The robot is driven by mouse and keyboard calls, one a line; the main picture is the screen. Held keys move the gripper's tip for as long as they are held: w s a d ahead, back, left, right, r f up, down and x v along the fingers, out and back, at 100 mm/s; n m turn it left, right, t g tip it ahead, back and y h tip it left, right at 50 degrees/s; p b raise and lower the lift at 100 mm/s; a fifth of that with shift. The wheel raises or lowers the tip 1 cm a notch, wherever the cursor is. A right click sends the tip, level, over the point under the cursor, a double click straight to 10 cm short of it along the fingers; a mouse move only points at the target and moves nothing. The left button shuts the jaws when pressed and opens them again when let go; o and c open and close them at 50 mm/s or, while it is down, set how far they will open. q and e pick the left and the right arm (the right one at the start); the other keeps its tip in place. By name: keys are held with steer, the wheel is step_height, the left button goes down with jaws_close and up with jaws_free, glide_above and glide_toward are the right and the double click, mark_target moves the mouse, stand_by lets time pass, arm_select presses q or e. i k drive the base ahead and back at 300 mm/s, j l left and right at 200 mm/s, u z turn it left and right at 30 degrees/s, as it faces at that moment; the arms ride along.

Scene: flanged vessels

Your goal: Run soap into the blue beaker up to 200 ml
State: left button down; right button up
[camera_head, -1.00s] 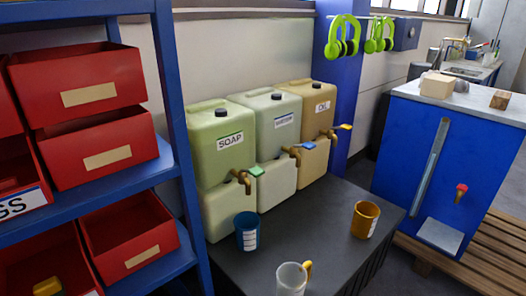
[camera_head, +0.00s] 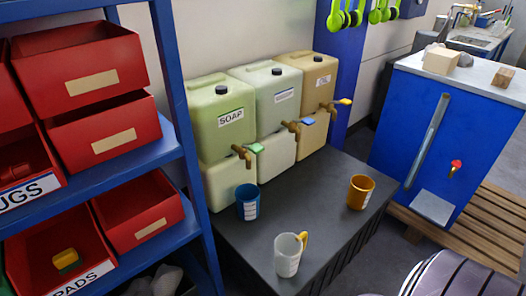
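The blue beaker (camera_head: 247,204) stands upright on the dark bench (camera_head: 322,200). It has a white marked label on its side. The green soap canister (camera_head: 210,103), labelled SOAP, stands behind it. Its brass tap (camera_head: 241,153) with a green handle (camera_head: 256,148) juts out above the beaker; I cannot tell whether the spout is exactly over its mouth. No stream shows at the spout, and the liquid level in the beaker cannot be made out. Neither of my grippers is in view.
A white mug (camera_head: 287,257) and an orange mug (camera_head: 360,192) stand on the bench. A blue shelf (camera_head: 118,178) with red bins is at left.

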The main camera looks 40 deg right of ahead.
mark_target(256, 148)
steer(key=l+u, duration=0.2)
steer(key=l, duration=0.8)
steer(key=l+u, duration=0.2)
steer(key=l, duration=0.85)
steer(key=l+u, duration=0.15)
steer(key=l, duration=0.85)
